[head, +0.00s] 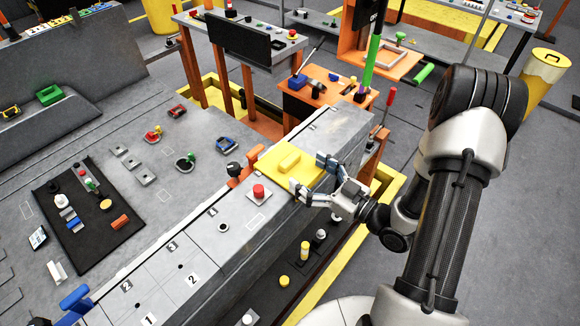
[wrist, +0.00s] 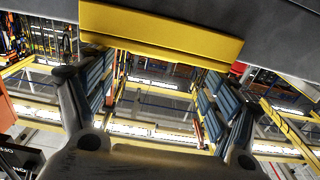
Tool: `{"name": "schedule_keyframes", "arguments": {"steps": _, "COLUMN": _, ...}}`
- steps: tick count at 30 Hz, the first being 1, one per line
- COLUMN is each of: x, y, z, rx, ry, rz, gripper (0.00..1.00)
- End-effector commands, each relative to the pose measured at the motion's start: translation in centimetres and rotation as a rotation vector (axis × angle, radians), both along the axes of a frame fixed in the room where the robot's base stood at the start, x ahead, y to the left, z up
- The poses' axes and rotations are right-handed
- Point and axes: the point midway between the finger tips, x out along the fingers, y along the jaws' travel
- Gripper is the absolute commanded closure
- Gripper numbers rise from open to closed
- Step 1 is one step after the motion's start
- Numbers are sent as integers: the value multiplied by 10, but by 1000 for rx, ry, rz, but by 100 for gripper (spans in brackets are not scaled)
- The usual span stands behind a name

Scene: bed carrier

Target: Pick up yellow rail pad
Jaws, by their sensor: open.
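The yellow rail pad (head: 278,176) is a flat yellow plate with a raised yellow block on top. My gripper (head: 311,175) is open at the pad's right side, one finger by the far right corner and the other by the near right edge. In the wrist view my gripper (wrist: 157,92) has nothing between its fingers, and the pad's edge lies just above them. Whether a finger touches the pad is not clear.
A red button (head: 258,192) stands on the rail just left of the pad. An orange clamp (head: 243,176) with a black knob is at its left edge. A lower dark shelf (head: 300,265) holds yellow and white buttons. An orange table (head: 325,93) stands behind.

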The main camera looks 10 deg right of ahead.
Motion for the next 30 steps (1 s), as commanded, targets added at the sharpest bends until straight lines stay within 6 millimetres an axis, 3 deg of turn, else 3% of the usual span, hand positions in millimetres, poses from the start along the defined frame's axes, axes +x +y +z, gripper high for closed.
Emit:
{"name": "schedule_keyframes", "arguments": {"steps": 8, "x": 20, "y": 13, "z": -1, "rx": -1, "ry": -1, "rz": 0, "gripper": 18}}
{"name": "schedule_keyframes", "arguments": {"steps": 18, "x": 60, "y": 35, "z": -2, "rx": -2, "ry": 0, "rz": 2, "gripper": 18}}
{"name": "schedule_keyframes", "arguments": {"steps": 26, "x": 64, "y": 36, "z": -2, "rx": -1, "ry": 0, "rz": -1, "gripper": 18}}
{"name": "schedule_keyframes", "arguments": {"steps": 30, "x": 63, "y": 36, "z": -2, "rx": -1, "ry": 0, "rz": -1, "gripper": 26}}
